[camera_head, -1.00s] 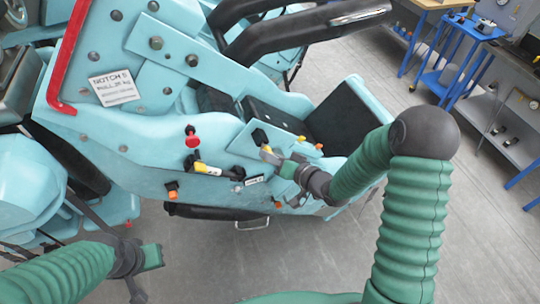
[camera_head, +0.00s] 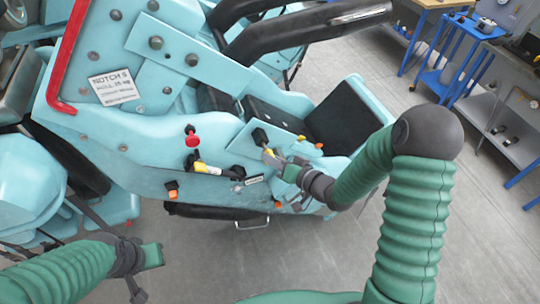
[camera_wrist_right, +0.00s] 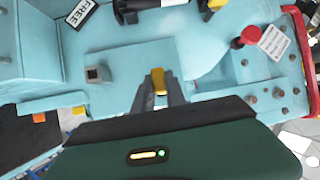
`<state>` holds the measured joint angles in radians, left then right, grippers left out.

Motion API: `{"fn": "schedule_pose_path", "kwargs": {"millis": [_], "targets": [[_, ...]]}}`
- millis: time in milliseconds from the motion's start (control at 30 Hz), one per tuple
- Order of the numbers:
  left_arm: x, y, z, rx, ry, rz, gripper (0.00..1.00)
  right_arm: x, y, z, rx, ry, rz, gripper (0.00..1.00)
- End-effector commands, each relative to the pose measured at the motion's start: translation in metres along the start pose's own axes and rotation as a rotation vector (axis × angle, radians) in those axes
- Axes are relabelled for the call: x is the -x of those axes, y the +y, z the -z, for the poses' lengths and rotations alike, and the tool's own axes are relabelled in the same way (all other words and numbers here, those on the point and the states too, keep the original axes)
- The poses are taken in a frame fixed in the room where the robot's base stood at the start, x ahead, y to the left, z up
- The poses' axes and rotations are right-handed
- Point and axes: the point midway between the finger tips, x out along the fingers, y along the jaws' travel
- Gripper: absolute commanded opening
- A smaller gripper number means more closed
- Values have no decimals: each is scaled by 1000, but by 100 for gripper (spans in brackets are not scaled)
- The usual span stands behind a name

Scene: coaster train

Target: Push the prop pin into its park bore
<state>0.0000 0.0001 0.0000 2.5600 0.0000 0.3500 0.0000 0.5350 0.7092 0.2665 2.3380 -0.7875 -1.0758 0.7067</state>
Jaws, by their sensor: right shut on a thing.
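My right gripper (camera_head: 272,155) is shut on a small yellow piece, which I take to be the prop pin (camera_wrist_right: 159,79). In the right wrist view the yellow end stands between the two grey fingertips (camera_wrist_right: 159,88), against the light-blue side plate. A square grey socket with a dark hole (camera_wrist_right: 97,73), perhaps the park bore, lies left of the fingers in the wrist view. The pin's far end is hidden. My left gripper (camera_head: 152,256) hangs low at the left, away from the train; its jaw opening is unclear.
A red knob (camera_head: 191,138) and a black-and-yellow lever (camera_head: 207,169) are on the train's side panel (camera_head: 140,165). A FREE label (camera_wrist_right: 82,13) is near the gripper. A black seat (camera_head: 340,118) lies behind. Grey floor (camera_head: 230,265) in front is clear.

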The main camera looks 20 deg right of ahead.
Motion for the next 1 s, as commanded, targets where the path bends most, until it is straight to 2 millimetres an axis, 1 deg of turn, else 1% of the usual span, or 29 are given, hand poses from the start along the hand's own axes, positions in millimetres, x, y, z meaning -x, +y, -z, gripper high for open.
{"fn": "schedule_pose_path", "kwargs": {"millis": [1000], "targets": [[2, 0, 0, 0, 0, 0, 0, 42, -7, -23, 0, 0, 2, 0]]}}
